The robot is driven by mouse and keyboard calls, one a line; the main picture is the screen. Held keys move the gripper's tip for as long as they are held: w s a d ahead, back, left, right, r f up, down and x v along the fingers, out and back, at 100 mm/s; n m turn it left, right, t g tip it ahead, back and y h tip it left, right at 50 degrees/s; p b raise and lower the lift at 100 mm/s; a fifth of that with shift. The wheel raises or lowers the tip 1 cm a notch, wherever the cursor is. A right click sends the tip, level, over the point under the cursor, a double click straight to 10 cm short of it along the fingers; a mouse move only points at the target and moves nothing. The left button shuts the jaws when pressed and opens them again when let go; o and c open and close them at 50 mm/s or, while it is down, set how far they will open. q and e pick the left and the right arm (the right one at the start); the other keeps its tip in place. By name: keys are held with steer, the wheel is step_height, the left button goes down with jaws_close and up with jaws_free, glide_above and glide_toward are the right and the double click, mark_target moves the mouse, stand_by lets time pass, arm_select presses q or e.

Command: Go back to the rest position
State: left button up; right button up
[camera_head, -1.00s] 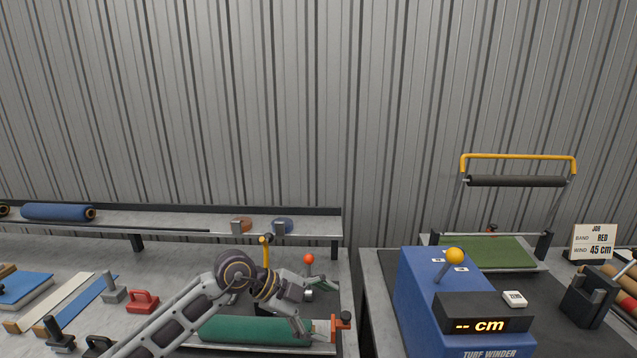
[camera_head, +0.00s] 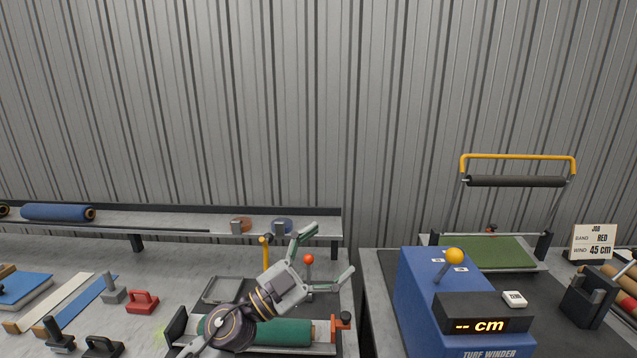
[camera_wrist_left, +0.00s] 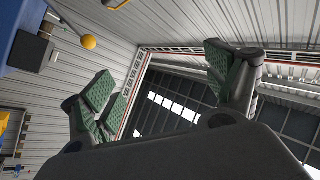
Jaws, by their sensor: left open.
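My left gripper (camera_head: 324,257) is open and empty in the head view. It is raised above the green turf roll (camera_head: 285,332), with its fingers spread and pointing up and to the right. In the left wrist view its green-padded fingers (camera_wrist_left: 165,90) stand wide apart, with only wall, roof and windows between them. The green roll lies in a cradle with an orange clamp (camera_head: 343,320) at its right end. My arm covers part of the roll. My right gripper is not in view.
A red-knobbed lever (camera_head: 308,260) stands right by the left gripper. The blue turf winder (camera_head: 415,300) is on the right bench, past a gap. A shelf (camera_head: 180,222) behind holds a blue roll (camera_head: 58,212). Hand tools and a red block (camera_head: 142,301) lie at left.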

arm_select(q)
steer(key=w+a+f+n+t+y, duration=0.2)
steer(key=a+f+n+t+y, duration=0.25)
steer(key=a+n+y, duration=0.4)
steer(key=w+a+f+n+t+y, duration=0.3)
steer(key=a+f+n+y, duration=0.2)
steer(key=a+n+y, duration=0.35)
steer(key=s+a+f+g+y, duration=0.1)
steer(key=s+a+f+g, duration=0.1)
steer(key=f, duration=0.5)
steer(key=s+a+f+n+g+y, duration=0.1)
steer(key=s+a+f+g, duration=0.2)
steer(key=s+f, duration=0.3)
steer(key=s+a+f+g+y, duration=0.1)
steer(key=s+a+f+g, duration=0.2)
steer(key=f, duration=0.5)
steer(key=shift+s+f+g+y, duration=0.1)
steer(key=shift+s+g+y, duration=0.3)
steer(key=shift+s+g, duration=0.6)
steer(key=s+f+m+g+h, duration=0.1)
steer(key=s+f+g, duration=0.55)
steer(key=s, duration=0.65)
step_height(320, 180, down, 33)
steer(key=s, duration=0.2)
steer(key=s+a+f+g, duration=0.1)
steer(key=s+a+f, duration=0.2)
steer(key=s+f, duration=1.7)
steer(key=shift+s+a+m+g, duration=0.15)
steer(key=shift+s+m+g, duration=0.25)
steer(key=shift+s, duration=0.8)
